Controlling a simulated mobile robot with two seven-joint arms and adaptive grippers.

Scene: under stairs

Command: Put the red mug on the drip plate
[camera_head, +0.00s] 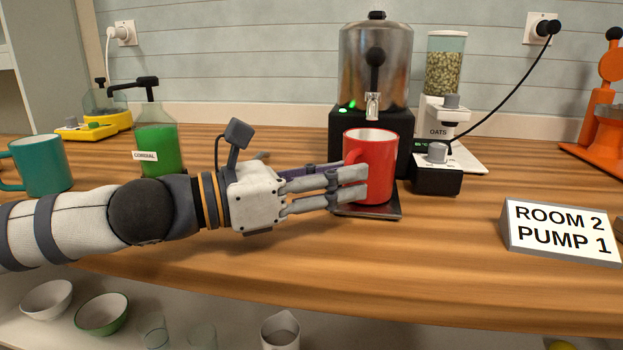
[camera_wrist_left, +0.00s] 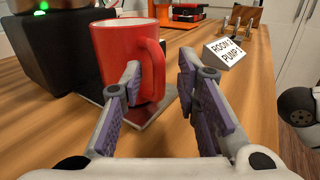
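The red mug (camera_head: 378,150) stands upright on the dark drip plate (camera_head: 390,213), below the tap of the metal dispenser. In the left wrist view the mug (camera_wrist_left: 112,50) shows its handle towards me, and the plate (camera_wrist_left: 150,118) shows under it. My left gripper (camera_head: 350,180) comes in from the left at the mug's handle side. In the left wrist view the fingers (camera_wrist_left: 160,72) are spread, with the handle between or just beyond their tips. Whether a finger touches the mug is unclear.
The dispenser (camera_head: 376,65) stands behind the mug. An oats hopper (camera_head: 445,70) and a small black unit (camera_head: 436,178) are to its right. A sign (camera_head: 560,230) stands at front right. A teal mug (camera_head: 42,166) and a green bottle (camera_head: 157,140) are at left.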

